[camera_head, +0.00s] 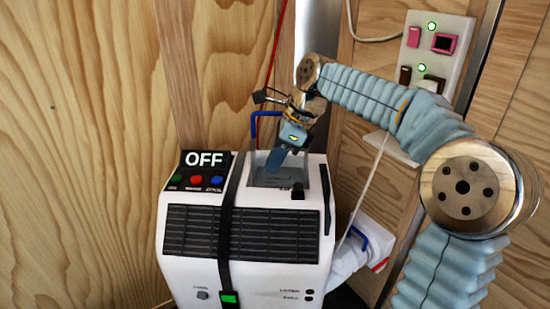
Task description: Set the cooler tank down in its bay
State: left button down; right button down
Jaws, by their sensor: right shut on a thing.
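The cooler (245,220) is a white cabinet with dark grilles and a strap down its front. The cooler tank (262,179) looks like a grey, see-through box at the bay in the cooler's top right. Its lower part is hidden by the cabinet, so I cannot tell whether it rests on the bay floor. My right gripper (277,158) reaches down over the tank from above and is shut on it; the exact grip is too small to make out. A blue bar (265,114) shows just behind the gripper. My left gripper is not in view.
An OFF panel (205,159) with coloured buttons stands on the cooler's left top. A white container (345,262) with a blue handle sits low at the right. A white cable (366,185) hangs nearby. A switch panel (436,50) is on the wooden wall. Wooden walls stand close behind.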

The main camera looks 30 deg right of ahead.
jog(key=shift+f+b, duration=1.15)
jog(key=shift+f, duration=0.9)
jog(key=c, duration=1.2)
grip_release()
jog(key=shift+s, duration=0.1)
jog(key=p+v, duration=0.3)
jog(key=v, duration=1)
jog(key=shift+d+r, duration=0.25)
jog(key=shift+r, duration=0.15)
